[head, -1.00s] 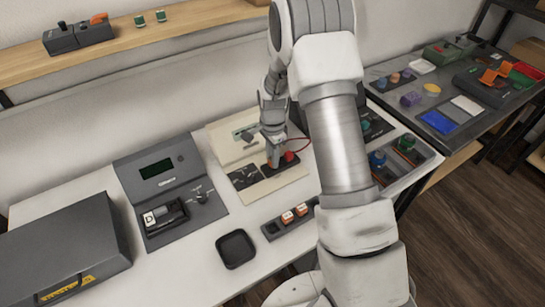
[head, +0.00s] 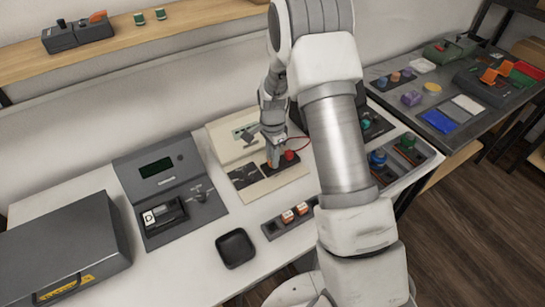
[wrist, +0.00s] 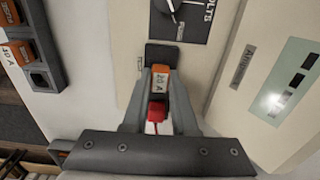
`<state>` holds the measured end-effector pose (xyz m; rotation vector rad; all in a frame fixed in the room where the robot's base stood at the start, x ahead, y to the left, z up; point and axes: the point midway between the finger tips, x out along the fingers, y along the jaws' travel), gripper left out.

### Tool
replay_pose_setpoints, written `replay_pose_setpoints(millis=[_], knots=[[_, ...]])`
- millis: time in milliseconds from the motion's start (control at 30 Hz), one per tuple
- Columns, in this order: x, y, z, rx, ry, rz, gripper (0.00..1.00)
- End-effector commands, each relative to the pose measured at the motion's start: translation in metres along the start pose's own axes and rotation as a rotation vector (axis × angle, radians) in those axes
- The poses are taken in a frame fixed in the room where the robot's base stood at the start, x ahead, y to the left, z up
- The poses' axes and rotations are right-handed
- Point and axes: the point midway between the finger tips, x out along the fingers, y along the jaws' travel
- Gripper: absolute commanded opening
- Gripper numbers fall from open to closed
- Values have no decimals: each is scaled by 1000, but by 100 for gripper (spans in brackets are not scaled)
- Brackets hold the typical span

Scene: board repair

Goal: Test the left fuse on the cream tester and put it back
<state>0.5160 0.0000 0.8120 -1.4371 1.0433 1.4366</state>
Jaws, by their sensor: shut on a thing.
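The cream tester (head: 222,130) stands at the back middle of the white bench. It has a dark socket strip (wrist: 162,56), a red part (wrist: 157,112) and a pale green display (wrist: 290,82). My gripper (head: 272,163) is over the strip, shut on an orange fuse (wrist: 161,77) with a white label. The fuse is at the strip; I cannot tell if it is fully seated. The fuse rack (head: 270,229) lies in front, its left socket empty. It holds two orange fuses (head: 287,217), which also show at left in the wrist view (wrist: 20,52).
A grey meter (head: 163,172) with a dark screen stands left of the tester. A black tray (head: 235,248) lies in front, and a grey case (head: 62,250) is at far left. A red cable (head: 298,141) runs beside my gripper. My arm hides part of the bench's right side.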

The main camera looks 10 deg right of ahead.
Motion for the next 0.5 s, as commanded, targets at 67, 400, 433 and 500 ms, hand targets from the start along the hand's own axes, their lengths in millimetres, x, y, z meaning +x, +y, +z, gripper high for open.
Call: replay_pose_setpoints(millis=[67,400,433,500], knots=[[2,0,0,0,0,0,0],[4,0,0,0,0,1,0],[4,0,0,0,0,1,0],[4,0,0,0,0,1,28]])
